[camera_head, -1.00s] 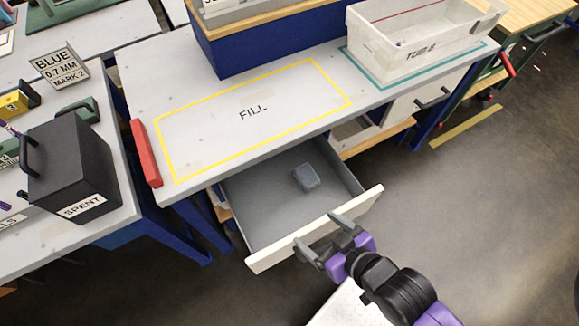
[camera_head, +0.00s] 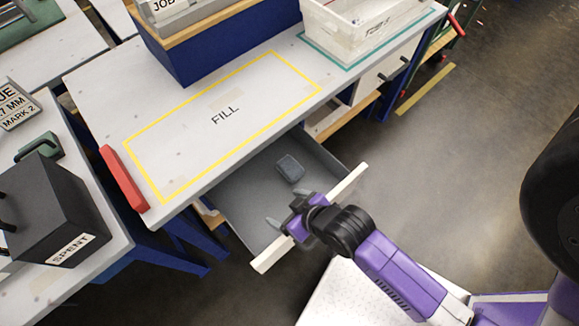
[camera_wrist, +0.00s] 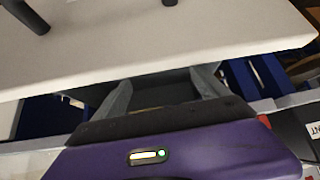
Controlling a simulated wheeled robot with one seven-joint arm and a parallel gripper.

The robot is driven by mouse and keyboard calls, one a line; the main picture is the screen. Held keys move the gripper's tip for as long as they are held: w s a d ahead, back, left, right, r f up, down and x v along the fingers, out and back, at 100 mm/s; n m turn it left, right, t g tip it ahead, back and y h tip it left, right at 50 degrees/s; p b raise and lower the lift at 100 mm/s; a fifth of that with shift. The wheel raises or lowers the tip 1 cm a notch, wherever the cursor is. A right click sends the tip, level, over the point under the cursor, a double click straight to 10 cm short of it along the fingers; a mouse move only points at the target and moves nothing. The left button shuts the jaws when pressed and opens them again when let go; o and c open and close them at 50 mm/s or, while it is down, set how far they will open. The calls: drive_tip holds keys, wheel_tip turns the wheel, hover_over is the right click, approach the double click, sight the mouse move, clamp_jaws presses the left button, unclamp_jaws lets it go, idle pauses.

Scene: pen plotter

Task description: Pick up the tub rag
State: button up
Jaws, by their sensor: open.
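A small folded grey-blue cloth, which looks like the tub rag (camera_head: 290,168), lies on the floor of the open drawer (camera_head: 243,198), toward its back right. My gripper (camera_head: 286,222) is open and empty above the drawer's front part, in front of the rag and apart from it. In the wrist view my gripper's two fingers (camera_wrist: 165,90) stand apart, with the white drawer front (camera_wrist: 150,45) and its dark handle close by. The rag cannot be made out in the wrist view.
The worktop with the yellow FILL outline (camera_head: 222,118) overhangs the drawer's back. A white tub (camera_head: 350,35) stands at the worktop's right end. A red bar (camera_head: 124,178) sits at its left edge. A black SPENT box (camera_head: 60,215) stands on the left table. Open floor lies to the right.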

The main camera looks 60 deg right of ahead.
drive_tip(key=w+d+f+g, duration=0.4)
drive_tip(key=w+d, duration=0.2)
drive_tip(key=w, duration=0.1)
drive_tip(key=m+g+y, duration=0.1)
drive_tip(key=g, duration=0.3)
approach(292, 168)
drive_tip(key=f, duration=1)
drive_tip(key=shift+s+d+f, duration=0.1)
drive_tip(key=shift+d, duration=0.1)
drive_tip(key=c, duration=1.5)
drive_tip(key=shift+o, duration=0.2)
